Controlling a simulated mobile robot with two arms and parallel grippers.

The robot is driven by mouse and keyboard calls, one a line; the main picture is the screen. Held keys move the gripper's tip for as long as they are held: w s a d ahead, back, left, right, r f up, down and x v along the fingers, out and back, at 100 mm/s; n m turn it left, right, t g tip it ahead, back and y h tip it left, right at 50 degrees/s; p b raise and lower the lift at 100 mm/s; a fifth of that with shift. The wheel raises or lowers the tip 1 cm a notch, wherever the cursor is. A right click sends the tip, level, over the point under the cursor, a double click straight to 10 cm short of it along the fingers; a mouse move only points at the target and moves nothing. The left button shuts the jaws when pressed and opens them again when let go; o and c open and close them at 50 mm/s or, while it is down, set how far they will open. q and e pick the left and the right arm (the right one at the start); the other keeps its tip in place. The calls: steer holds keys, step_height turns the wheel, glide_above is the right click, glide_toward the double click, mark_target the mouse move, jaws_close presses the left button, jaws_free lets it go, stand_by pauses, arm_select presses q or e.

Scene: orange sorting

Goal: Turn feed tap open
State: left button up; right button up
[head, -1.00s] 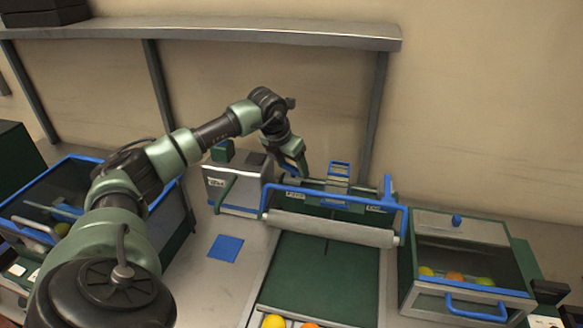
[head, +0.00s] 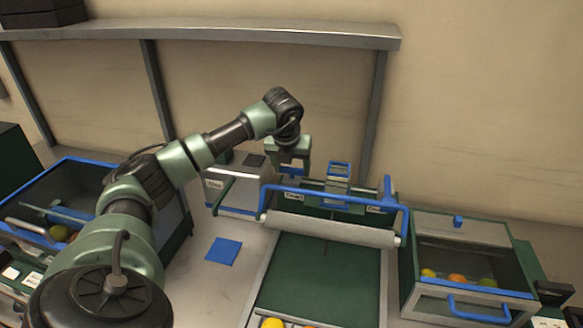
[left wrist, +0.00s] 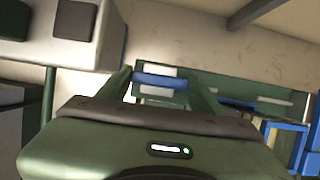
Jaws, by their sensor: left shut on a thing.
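My left gripper (head: 291,170) is over the left end of the feed unit, above a small white label (head: 294,197) too small to read surely. In the left wrist view its two green fingers are shut on a blue bar (left wrist: 160,81), which looks like the feed tap's lever. The gripper mostly hides this tap in the head view, so how far it is turned cannot be told. A similar blue lever (head: 387,186) stands upright at the unit's right end. My right gripper is not in view.
A blue bar handle (head: 403,222) and a pale roller (head: 330,230) cross the unit's front, above a green belt (head: 318,275). A grey box (head: 234,190) stands close left. A fruit bin (head: 465,232) stands right. A shelf (head: 220,33) runs above behind.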

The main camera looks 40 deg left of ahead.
arm_select(q)
steer(key=shift+r, duration=0.1)
steer(key=o, duration=1.4)
steer(key=shift+c, duration=0.2)
steer(key=shift+s+r, duration=0.1)
steer(key=shift+r, duration=0.25)
steer(key=b+v, duration=0.2)
steer(key=v, duration=0.5)
